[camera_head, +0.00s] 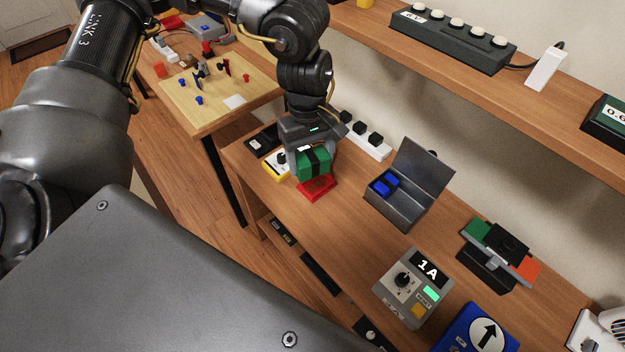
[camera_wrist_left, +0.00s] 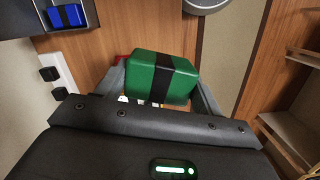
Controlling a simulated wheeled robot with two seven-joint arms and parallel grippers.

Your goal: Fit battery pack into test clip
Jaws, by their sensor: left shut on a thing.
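A green battery pack (camera_head: 309,165) with a black band around it is between the fingers of my left gripper (camera_head: 313,160). In the left wrist view, the pack (camera_wrist_left: 138,76) shows its green face, with a finger of the gripper (camera_wrist_left: 158,95) on each side. In the head view it is just above a red block or holder (camera_head: 317,188); I cannot tell whether they touch. A dark stand with a black middle and green and orange ends (camera_head: 487,272), possibly the test clip, stands at the right of the bench. My right gripper is not in view.
An open grey box (camera_head: 398,212) with blue blocks stands mid-bench, its lid raised. A grey dial unit (camera_head: 405,290) marked 1A and a blue arrow panel (camera_head: 465,335) are near the front right. A white strip with black knobs (camera_head: 365,139) lies behind my gripper.

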